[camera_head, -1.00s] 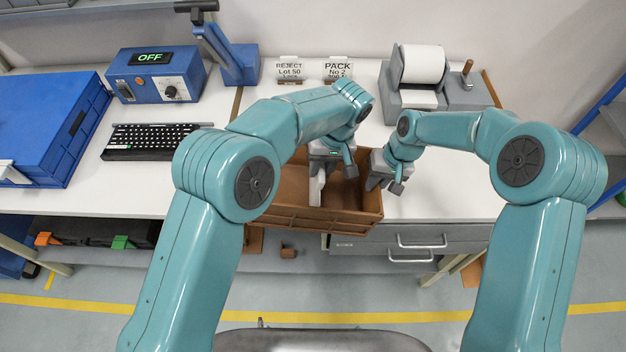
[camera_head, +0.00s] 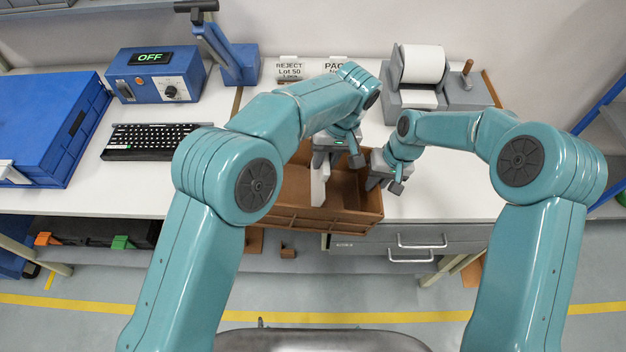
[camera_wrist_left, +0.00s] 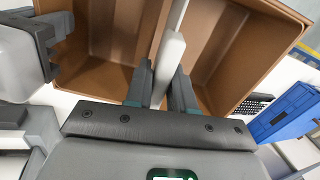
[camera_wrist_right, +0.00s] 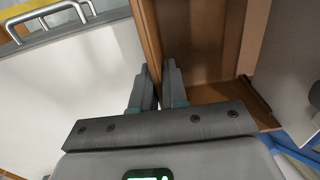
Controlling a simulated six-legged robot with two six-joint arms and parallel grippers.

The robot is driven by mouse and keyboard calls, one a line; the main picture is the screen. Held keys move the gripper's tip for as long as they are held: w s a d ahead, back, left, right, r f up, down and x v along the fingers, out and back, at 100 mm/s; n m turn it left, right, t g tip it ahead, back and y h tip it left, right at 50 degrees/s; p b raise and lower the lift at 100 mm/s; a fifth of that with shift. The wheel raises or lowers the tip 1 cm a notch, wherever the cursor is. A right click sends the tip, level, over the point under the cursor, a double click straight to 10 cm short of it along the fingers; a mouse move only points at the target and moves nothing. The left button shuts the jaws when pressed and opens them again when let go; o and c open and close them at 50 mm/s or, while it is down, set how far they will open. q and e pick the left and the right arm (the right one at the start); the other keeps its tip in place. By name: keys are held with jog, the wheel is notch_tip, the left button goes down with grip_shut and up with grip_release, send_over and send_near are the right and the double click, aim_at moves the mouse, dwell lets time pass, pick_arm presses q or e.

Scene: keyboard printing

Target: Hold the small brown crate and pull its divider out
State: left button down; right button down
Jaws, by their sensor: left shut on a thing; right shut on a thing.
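The small brown crate (camera_head: 300,219) sits on the white table near its front edge. The white divider (camera_head: 320,186) stands inside it, with open room on both sides. My left gripper (camera_wrist_left: 160,84) is shut on the divider (camera_wrist_left: 169,58), its fingers on either side of the upper edge. The divider's lower end is hard to make out in the head view. My right gripper (camera_wrist_right: 160,84) is shut on the crate's right side wall (camera_wrist_right: 150,35). In the head view it sits at the crate's right end (camera_head: 373,181).
A keyboard (camera_head: 150,141), a blue box showing OFF (camera_head: 155,75) and a large blue case (camera_head: 45,125) are at left. A roll dispenser (camera_head: 422,66) stands behind the right arm. The table right of the crate is clear.

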jog(key=shift+s, duration=0.1)
pick_arm(q)
jog(key=v, duration=0.7)
jog(key=shift+r, duration=0.25)
dwell(0.4)
jog(key=v, duration=0.3)
jog(key=shift+d+r, duration=0.2)
jog(key=shift+r, duration=0.2)
jog(key=shift+s+d+f, duration=0.1)
dwell(0.5)
